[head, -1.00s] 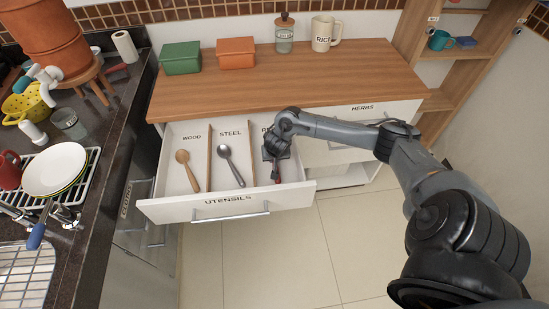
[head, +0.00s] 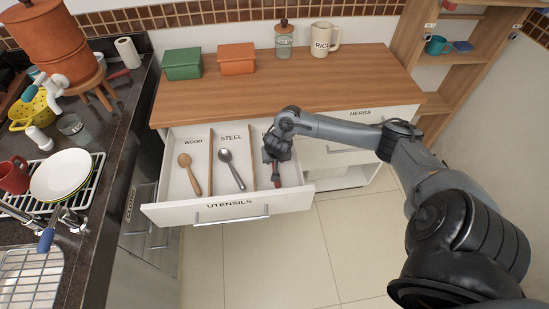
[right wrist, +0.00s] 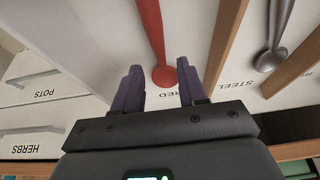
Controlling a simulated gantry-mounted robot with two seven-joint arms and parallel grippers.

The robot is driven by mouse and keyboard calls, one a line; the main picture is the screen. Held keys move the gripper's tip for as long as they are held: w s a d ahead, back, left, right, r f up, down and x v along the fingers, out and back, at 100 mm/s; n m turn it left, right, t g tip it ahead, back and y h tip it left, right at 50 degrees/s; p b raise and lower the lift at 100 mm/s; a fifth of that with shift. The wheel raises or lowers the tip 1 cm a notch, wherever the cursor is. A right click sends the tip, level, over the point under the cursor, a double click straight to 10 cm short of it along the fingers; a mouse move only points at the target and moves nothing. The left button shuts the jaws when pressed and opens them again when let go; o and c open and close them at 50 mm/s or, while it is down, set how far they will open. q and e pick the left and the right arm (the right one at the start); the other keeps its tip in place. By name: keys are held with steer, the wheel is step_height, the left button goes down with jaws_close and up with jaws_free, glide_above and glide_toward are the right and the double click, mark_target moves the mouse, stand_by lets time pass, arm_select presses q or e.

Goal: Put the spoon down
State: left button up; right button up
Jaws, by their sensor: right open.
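A red spoon (head: 276,181) lies in the right compartment of the open utensils drawer (head: 226,216). In the head view most of it is hidden by my right gripper (head: 274,162), which is down over that compartment. In the right wrist view the red spoon (right wrist: 151,32) shows with its rounded end near the fingertips of my open right gripper (right wrist: 158,72). The two purple fingers stand on either side of it, with gaps to both. A wooden spoon (head: 191,178) lies in the WOOD compartment and a steel spoon (head: 233,173) in the STEEL one. My left gripper is out of view.
Wooden dividers (head: 211,164) separate the compartments close to my right gripper. The wooden countertop (head: 290,88) above holds a green box (head: 182,65), an orange box (head: 236,57), a jar (head: 284,42) and a RICE mug (head: 324,38). The floor before the drawer is clear.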

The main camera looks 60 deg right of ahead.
steer(key=p+v, duration=0.3)
steer(key=v, duration=0.4)
steer(key=shift+p, duration=0.3)
steer(key=shift+a, duration=0.1)
